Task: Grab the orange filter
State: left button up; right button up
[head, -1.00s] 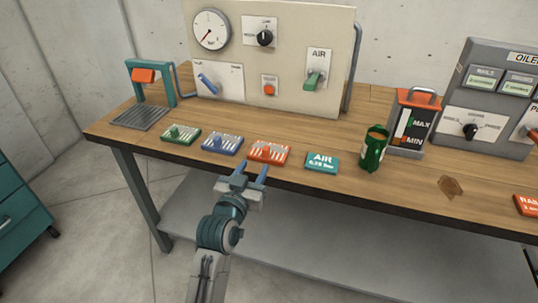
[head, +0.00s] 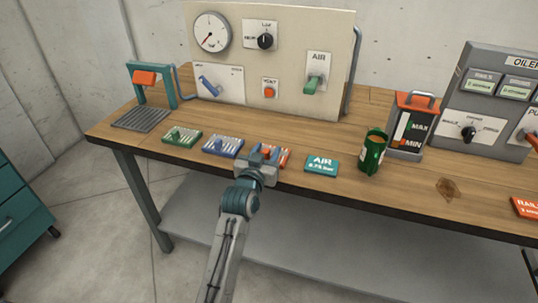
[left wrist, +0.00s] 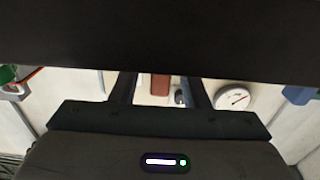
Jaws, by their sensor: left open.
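The orange filter (head: 284,158) lies near the front edge of the wooden bench, right of the blue filter (head: 223,147) and the green filter (head: 182,137). My left gripper (head: 264,152) is open at the orange filter and hides much of it in the head view. The filter's orange knob shows between the fingers, but I cannot tell whether they touch it. In the left wrist view, a reddish-brown block (left wrist: 160,84) shows between the two fingers (left wrist: 162,90); I cannot tell what it is. My right gripper is not in view.
A panel (head: 332,32) with gauge and switches stands behind. A teal stand (head: 150,84) is at the back left. A dark band (left wrist: 160,40) crosses the left wrist view.

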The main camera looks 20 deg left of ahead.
pick_arm(q)
grip_shut()
